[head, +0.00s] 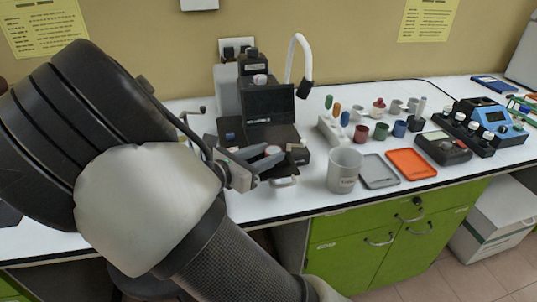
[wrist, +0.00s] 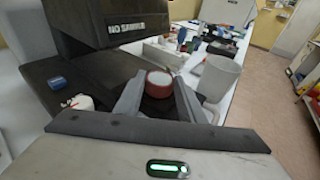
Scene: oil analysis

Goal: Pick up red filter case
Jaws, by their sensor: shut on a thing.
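The red filter case (wrist: 160,84) is a small round piece with a red side and a pale top. In the wrist view it sits between the two fingers of my gripper (wrist: 158,98), which is shut on it. In the head view my gripper (head: 268,160) is at the front of the black analyser (head: 268,103), and only a little of the red case (head: 272,150) shows between the fingers. The case is over the analyser's dark base; I cannot tell whether it touches it.
Right of my gripper stands a white beaker (head: 344,168), close to it. Beyond are a grey tray (head: 378,172), an orange tray (head: 411,164) and several small coloured cups. A blue device (head: 492,118) stands far right. The front bench strip is clear.

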